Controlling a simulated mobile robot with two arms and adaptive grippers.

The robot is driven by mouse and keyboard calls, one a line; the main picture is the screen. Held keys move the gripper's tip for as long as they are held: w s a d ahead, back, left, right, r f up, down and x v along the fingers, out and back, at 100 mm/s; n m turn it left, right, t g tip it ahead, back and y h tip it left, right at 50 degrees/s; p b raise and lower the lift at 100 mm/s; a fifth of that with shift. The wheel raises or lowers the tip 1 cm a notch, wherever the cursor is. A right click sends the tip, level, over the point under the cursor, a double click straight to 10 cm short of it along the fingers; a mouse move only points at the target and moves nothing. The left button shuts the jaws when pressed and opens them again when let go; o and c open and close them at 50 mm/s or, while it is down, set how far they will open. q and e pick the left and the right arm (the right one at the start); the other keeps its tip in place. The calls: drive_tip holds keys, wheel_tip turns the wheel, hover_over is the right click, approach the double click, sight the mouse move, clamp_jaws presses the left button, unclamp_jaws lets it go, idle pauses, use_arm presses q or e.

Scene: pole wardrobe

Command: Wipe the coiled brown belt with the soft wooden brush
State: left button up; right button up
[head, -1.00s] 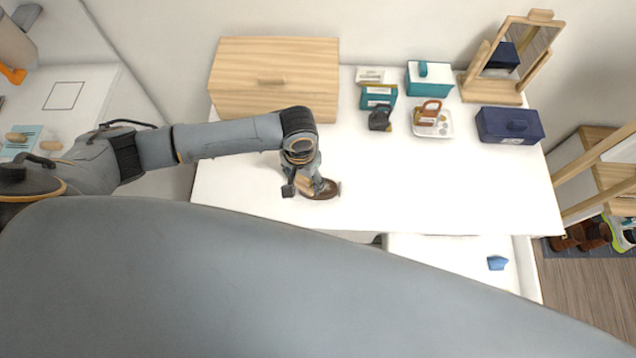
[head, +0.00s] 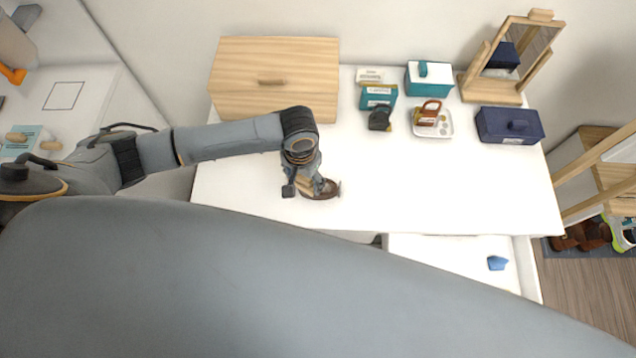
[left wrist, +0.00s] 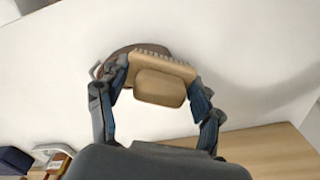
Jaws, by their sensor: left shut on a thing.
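The coiled brown belt (head: 331,190) lies on the white tabletop near its front edge, left of the middle. It also shows in the left wrist view (left wrist: 117,57), partly hidden behind the brush. The wooden brush (left wrist: 160,88) is pale tan with a raised block on its back and a row of bristle tufts along one edge. My left gripper (left wrist: 158,92) is shut on the brush, one finger on each side. In the head view, my left gripper (head: 305,185) holds the brush over the belt. Whether the bristles touch the belt I cannot tell. My right gripper is not in view.
A wooden box (head: 275,75) stands at the back left. Teal boxes (head: 428,79), a small tray (head: 444,131), a navy box (head: 510,126) and a mirror (head: 492,90) stand at the back right. An open drawer (head: 450,252) holds a blue item. The front right tabletop is clear.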

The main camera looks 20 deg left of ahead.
sight(332, 186)
use_arm(q)
drive_tip(key=shift+d, duration=0.1)
drive_tip(key=shift+w+d, duration=0.3)
drive_tip(key=shift+d, duration=0.7)
drive_tip(key=shift+w+d, duration=0.3)
drive_tip(key=shift+d, duration=0.75)
drive_tip(key=shift+w+d, duration=0.3)
drive_tip(key=shift+d, duration=0.7)
drive_tip(key=shift+w+d, duration=0.1)
drive_tip(key=shift+d, duration=0.2)
drive_tip(key=shift+a, duration=0.1)
drive_tip(key=shift+s+a, duration=0.3)
drive_tip(key=shift+a, duration=0.55)
drive_tip(key=shift+s+a, duration=0.25)
drive_tip(key=shift+a, duration=0.6)
drive_tip(key=shift+a, duration=0.1)
drive_tip(key=shift+s+a, duration=0.25)
drive_tip(key=shift+a, duration=0.55)
drive_tip(key=shift+s+a, duration=0.2)
drive_tip(key=shift+a, duration=0.6)
